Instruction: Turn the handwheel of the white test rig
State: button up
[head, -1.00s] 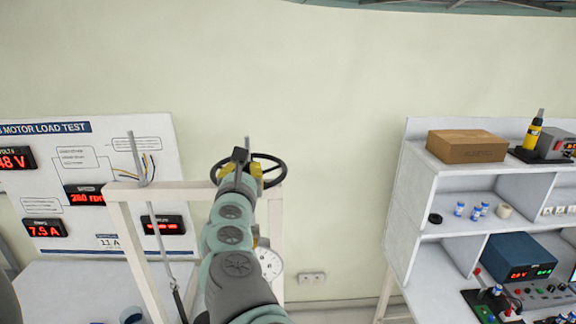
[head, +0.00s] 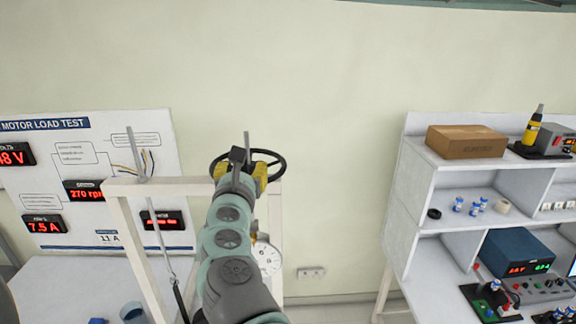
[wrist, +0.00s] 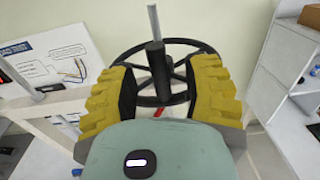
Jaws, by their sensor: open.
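The black handwheel (head: 270,153) sits on top of the white test rig (head: 158,186), lying roughly flat, with a grey rod standing up by its hub. My gripper (head: 243,172) is at the near side of the wheel. In the wrist view the wheel (wrist: 190,43) lies just beyond my open gripper (wrist: 157,85). Its yellow-padded fingers stand apart on either side of the hub and its dark upright post (wrist: 155,60). I cannot tell whether the fingers touch the wheel. My gripper and arm hide the near part of the rim and part of the frame.
A motor load test board (head: 85,150) with red displays stands at the left. A round dial gauge (head: 266,258) hangs below the wheel, partly behind my arm. A shelf unit (head: 408,190) with a cardboard box (head: 466,142) is on the right. Bare wall lies between.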

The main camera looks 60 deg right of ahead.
jog(key=v, duration=0.6)
jog(key=shift+s, duration=0.1)
dwell(0.6)
